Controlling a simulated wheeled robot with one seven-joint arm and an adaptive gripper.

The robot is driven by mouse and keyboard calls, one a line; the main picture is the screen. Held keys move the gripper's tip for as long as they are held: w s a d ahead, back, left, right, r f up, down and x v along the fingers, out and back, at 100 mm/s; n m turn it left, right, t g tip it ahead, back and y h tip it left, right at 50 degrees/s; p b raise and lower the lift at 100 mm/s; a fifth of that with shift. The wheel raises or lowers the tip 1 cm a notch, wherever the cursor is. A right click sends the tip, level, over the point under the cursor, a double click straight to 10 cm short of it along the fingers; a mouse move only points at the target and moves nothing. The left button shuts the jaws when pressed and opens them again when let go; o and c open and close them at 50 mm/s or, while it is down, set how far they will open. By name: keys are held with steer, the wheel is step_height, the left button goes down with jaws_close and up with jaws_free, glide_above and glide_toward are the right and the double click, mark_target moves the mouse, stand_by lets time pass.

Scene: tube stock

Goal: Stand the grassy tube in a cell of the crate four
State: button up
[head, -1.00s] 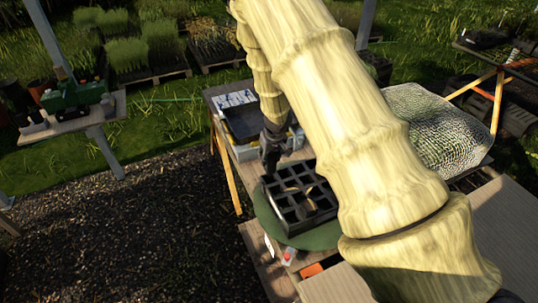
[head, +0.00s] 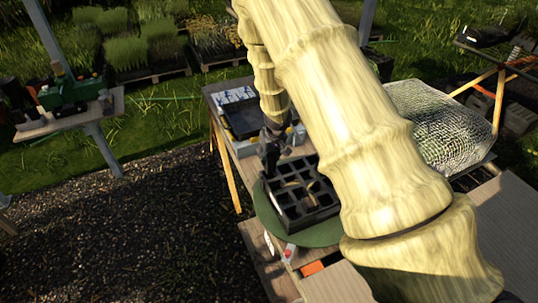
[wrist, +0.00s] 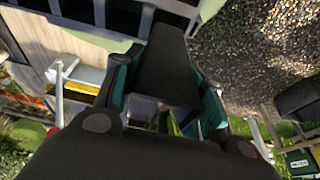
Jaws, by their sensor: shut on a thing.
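A dark tapered tube (wrist: 165,70) is between the teal-lined fingers of my gripper (wrist: 164,98) in the wrist view. A bit of green shows by its near end. In the head view my gripper (head: 270,146) is above the back left corner of a black crate (head: 315,214) with open square cells. The tube is hard to tell from the dark gripper there. The crate's edge also shows at the top of the wrist view (wrist: 124,43). The tube appears outside the cells. No number is legible on the crate, and my arm hides its right side.
The crate stands on a round green plate (head: 262,217) on the wooden table. A dark tray (head: 245,121) lies behind it. A mesh-covered mound (head: 440,125) is at the right. Gravel (head: 130,235) lies open at the left.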

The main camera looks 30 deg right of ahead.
mark_target(269, 168)
steer(key=shift+s+f, duration=0.1)
steer(key=shift+f, duration=0.2)
stand_by(0.4)
steer(key=shift+f+b, duration=1.1)
steer(key=shift+f, duration=1.95)
steer(key=shift+s+f, duration=0.1)
steer(key=shift+f, duration=0.1)
